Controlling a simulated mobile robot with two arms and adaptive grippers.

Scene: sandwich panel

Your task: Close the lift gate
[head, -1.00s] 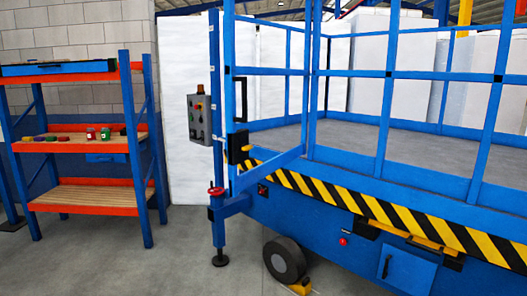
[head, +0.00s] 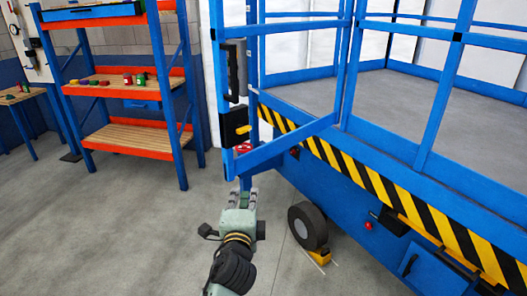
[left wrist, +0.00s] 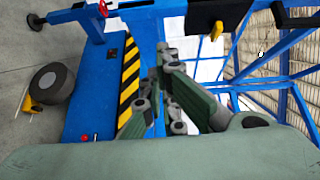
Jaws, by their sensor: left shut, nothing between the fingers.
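The lift gate (head: 285,148) is a blue tubular frame on the blue platform lift. It stands open, swung outward, with its free edge toward the left in the head view. That edge carries a black upright handle (head: 232,70) and a black latch box (head: 234,127) with a yellow knob (head: 243,129). The latch box also shows in the left wrist view (left wrist: 207,14). My left gripper (head: 242,194) is shut and empty, low beneath the gate's bottom rail near its free edge. Contact with the gate cannot be told. My right gripper is out of view.
The lift's blue base with a striped edge (head: 345,160) and a black wheel (head: 307,226) is right of my left arm. A blue and orange shelf (head: 130,140) with small coloured items stands at left. The grey floor (head: 140,235) between is clear.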

